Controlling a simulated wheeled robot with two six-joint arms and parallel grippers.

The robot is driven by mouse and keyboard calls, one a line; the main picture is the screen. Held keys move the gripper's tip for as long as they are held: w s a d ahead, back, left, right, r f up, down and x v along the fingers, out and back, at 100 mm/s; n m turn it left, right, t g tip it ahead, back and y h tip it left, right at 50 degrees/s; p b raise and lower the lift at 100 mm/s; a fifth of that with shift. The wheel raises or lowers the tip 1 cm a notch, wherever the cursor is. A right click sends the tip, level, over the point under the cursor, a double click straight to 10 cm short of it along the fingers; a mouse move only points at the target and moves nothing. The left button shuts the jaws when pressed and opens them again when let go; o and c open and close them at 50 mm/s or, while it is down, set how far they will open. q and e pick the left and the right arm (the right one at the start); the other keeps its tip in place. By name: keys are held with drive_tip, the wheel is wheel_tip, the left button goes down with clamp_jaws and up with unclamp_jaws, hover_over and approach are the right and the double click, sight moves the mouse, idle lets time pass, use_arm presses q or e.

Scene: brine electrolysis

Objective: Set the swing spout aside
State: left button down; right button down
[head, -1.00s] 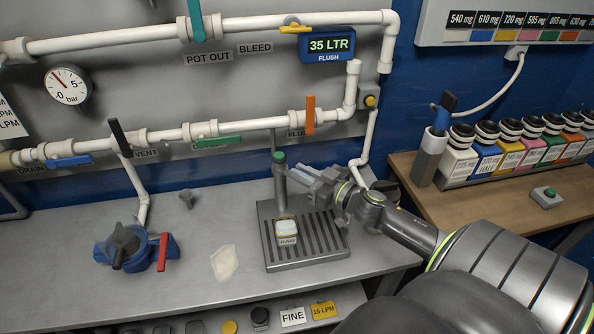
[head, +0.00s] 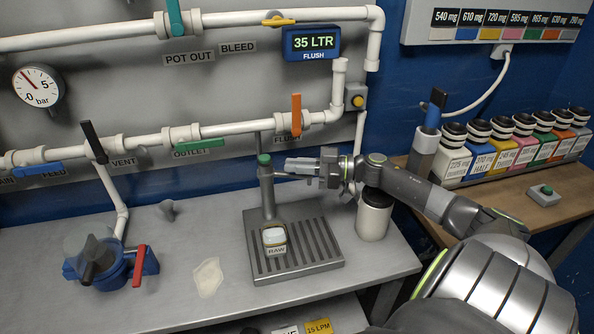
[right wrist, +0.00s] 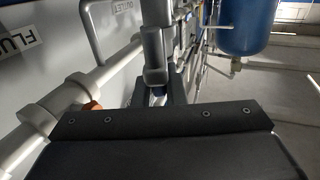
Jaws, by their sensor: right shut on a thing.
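The swing spout (head: 267,188) is a grey upright post with a green cap. It stands at the back left of the slotted drip tray (head: 318,262). Its short side arm points right, partly hidden by my right gripper (head: 300,168). That gripper is shut on the spout's arm, just right of the cap. In the right wrist view a grey rounded piece (right wrist: 153,45) shows between the fingers. A small white-topped cup (head: 274,240) labelled RAW stands on the tray, left of the gripper's reach. My left gripper is not in view.
White pipes with coloured valve handles run along the back wall. A blue filter housing (head: 100,262) and a pale cloth-like piece (head: 208,277) are at left.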

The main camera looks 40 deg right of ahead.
idle(0.3)
drive_tip(key=c, duration=1.5)
unclamp_jaws()
drive_tip(key=shift+w, duration=0.1)
wheel_tip(320, 180, up, 10)
drive_tip(key=shift+b, duration=0.3)
drive_tip(key=shift+f, duration=0.1)
